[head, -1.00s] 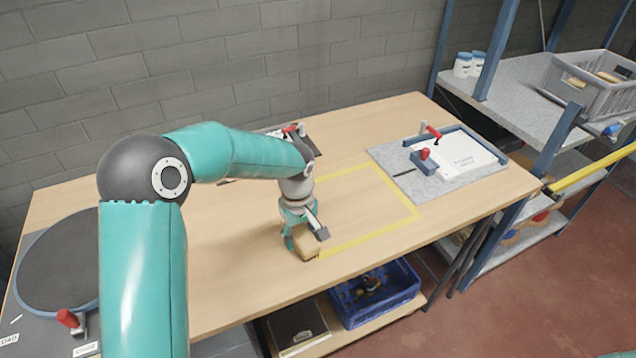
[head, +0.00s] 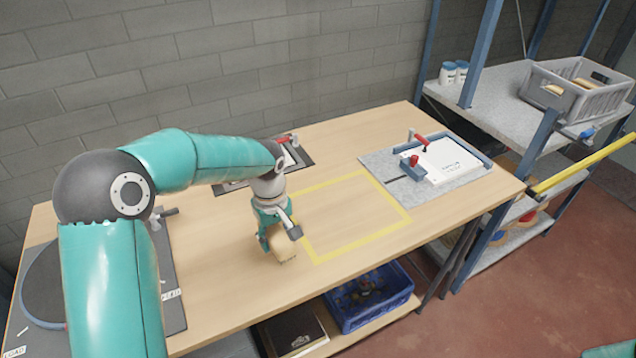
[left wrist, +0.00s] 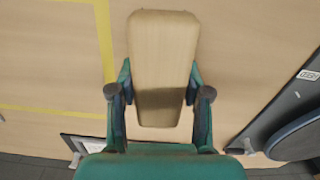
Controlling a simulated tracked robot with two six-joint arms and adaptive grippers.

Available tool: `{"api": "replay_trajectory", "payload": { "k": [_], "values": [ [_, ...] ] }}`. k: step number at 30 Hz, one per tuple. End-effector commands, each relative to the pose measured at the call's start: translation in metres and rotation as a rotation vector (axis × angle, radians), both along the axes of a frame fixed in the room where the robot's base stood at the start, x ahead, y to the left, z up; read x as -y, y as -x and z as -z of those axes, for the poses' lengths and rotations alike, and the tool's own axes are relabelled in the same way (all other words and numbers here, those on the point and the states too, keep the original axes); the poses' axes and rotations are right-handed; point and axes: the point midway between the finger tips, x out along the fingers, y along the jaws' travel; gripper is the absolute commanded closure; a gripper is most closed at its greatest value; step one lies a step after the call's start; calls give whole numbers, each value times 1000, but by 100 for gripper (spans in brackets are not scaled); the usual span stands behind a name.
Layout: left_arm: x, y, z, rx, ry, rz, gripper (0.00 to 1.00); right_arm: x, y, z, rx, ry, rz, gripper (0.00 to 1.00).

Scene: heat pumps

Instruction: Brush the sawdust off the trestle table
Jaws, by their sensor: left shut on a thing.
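The trestle table (head: 215,290) has a light wooden top with a yellow taped outline (head: 358,250) on it. My left gripper (head: 274,236) points down near the table's front edge, just left of the outline. It is shut on a brush with a pale wooden block (head: 285,250). In the left wrist view the brush's block (left wrist: 163,50) lies between the two fingers (left wrist: 159,95) and hides its bristles. The brush is at or close to the tabletop; I cannot tell if it touches. I cannot make out sawdust. My right gripper is out of view.
A grey board with a white plate and red-handled clamps (head: 440,162) lies at the right end. A dark mat with a round disc (head: 50,285) is at the left. Another clamp fixture (head: 290,155) stands behind my gripper. A blue crate (head: 372,305) sits below the table. Shelving (head: 490,100) stands right.

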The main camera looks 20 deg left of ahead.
Motion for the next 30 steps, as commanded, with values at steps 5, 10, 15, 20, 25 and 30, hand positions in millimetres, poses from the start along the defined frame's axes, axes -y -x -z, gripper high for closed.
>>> {"api": "replay_trajectory", "payload": {
  "k": [5,10,15,20,25,30],
  "values": [
    [1,0,-20,1,0,1,84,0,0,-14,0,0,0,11],
    [1,-1,-31,1,0,2,84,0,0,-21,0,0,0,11],
    [1,-1,-33,1,0,2,84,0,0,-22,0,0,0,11],
    [1,-1,-32,1,0,2,84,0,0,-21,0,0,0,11],
    [1,-1,-32,1,0,2,84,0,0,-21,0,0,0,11],
    [1,0,-32,1,-1,3,84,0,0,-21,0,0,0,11]
  ]
}}
